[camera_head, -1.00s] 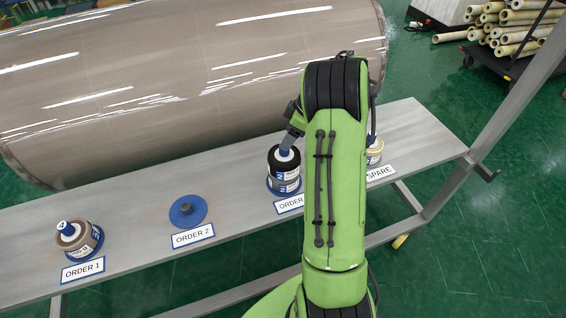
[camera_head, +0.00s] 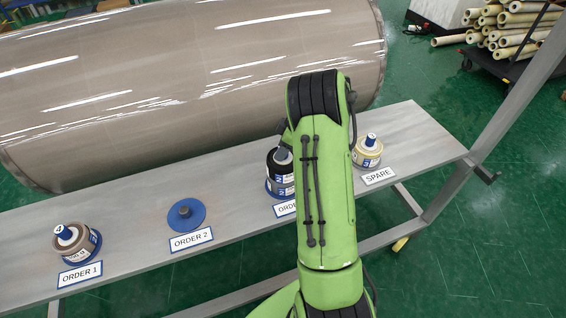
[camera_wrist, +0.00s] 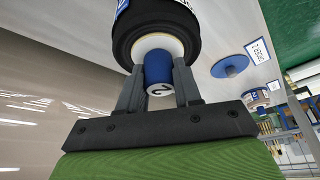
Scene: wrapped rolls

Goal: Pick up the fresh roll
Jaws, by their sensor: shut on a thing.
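A black wrapped roll (camera_head: 275,184) with a white and blue label stands upright at the third order spot, partly hidden by my arm. In the wrist view the same black roll (camera_wrist: 126,42) has a pale core with a blue plug (camera_wrist: 158,68) marked 2. My gripper (camera_wrist: 160,90) is shut on this plug, a finger on each side. A cream roll (camera_head: 362,158) with a blue plug stands at SPARE. A grey-brown roll (camera_head: 70,246) stands at ORDER 1. No label says which roll is fresh. Whether the black roll touches its base is unclear.
The grey bench (camera_head: 135,212) carries an empty blue disc with a dark peg (camera_head: 187,215) at ORDER 2. A huge brown roll (camera_head: 200,80) lies behind the bench. A slanted grey post (camera_head: 520,95) rises at right, with a cart of tubes (camera_head: 510,25) beyond.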

